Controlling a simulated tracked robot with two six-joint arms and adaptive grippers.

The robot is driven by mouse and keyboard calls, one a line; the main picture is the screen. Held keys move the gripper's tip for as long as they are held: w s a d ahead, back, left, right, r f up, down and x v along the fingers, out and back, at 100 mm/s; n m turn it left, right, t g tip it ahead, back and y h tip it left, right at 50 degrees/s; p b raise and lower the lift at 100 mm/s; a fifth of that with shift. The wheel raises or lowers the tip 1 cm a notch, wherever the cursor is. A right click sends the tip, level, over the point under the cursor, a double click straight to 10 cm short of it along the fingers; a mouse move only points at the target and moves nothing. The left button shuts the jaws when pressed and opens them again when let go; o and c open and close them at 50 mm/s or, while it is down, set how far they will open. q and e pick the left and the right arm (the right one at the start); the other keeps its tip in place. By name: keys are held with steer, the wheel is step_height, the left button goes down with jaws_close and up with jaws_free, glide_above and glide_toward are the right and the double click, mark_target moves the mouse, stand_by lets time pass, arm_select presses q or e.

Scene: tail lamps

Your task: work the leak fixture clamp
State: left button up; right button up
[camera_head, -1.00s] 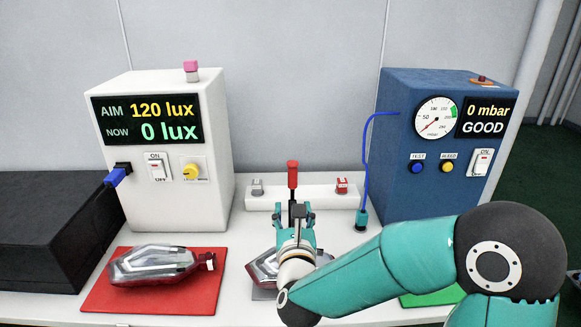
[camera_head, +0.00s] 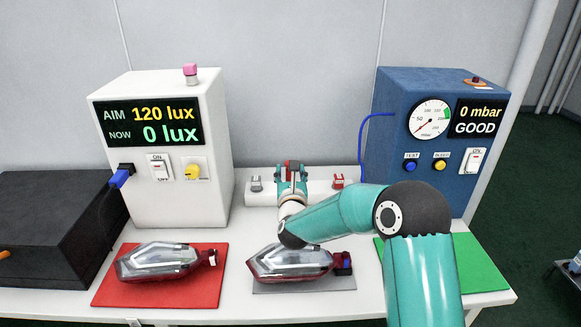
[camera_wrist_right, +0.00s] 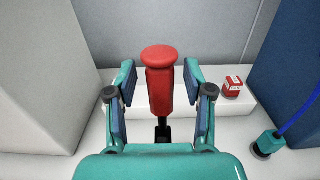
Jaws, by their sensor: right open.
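The clamp has a red handle (camera_wrist_right: 160,85) on a black stem, standing upright in the right wrist view. My right gripper (camera_wrist_right: 160,83) is open, with one finger on each side of the handle and visible gaps between. In the head view the gripper (camera_head: 291,172) covers most of the handle. A clear and dark-red tail lamp (camera_head: 290,262) lies on the grey mat (camera_head: 305,286) in front, with a dark and blue piece at its right end. The blue tester (camera_head: 390,130) reads 0 mbar, GOOD. My left gripper is not in view.
A second lamp (camera_head: 165,261) lies on a red mat (camera_head: 112,290). The green mat (camera_head: 478,268) looks bare. A blue hose (camera_wrist_right: 300,108) ends in a teal plug (camera_wrist_right: 267,145) at right.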

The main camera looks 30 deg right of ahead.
steer(key=shift+w+d, duration=0.25)
steer(key=shift+w, duration=0.1)
steer(key=shift+c, duration=0.2)
jaws_close()
